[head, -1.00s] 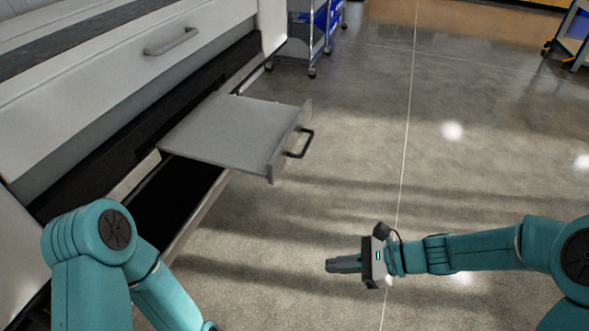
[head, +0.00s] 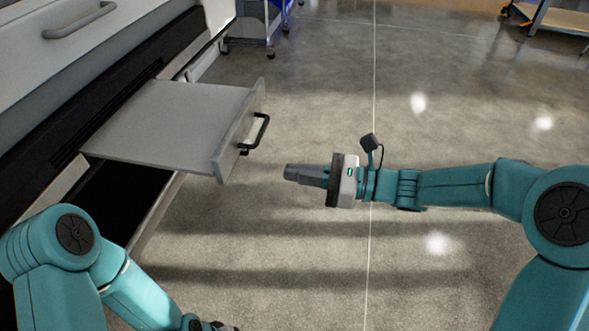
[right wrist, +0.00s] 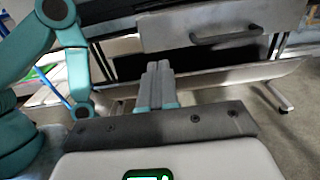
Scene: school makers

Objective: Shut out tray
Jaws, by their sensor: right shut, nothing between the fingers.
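The front panel (right wrist: 160,32) and handle (right wrist: 225,37) also show in the right wrist view, beyond the fingers. My right gripper (head: 288,172) is shut and empty, a little right of and below the handle in the head view, pointing at the tray side and apart from it. My left arm reaches the bottom edge at lower left; its fingers are out of frame.
The machine (head: 75,75) has an upper drawer with a grey handle (head: 80,20). A dark opening (head: 125,200) lies under the tray. A wheeled cart (head: 250,22) stands behind, another trolley (head: 555,22) at top right. The floor right of the tray is clear.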

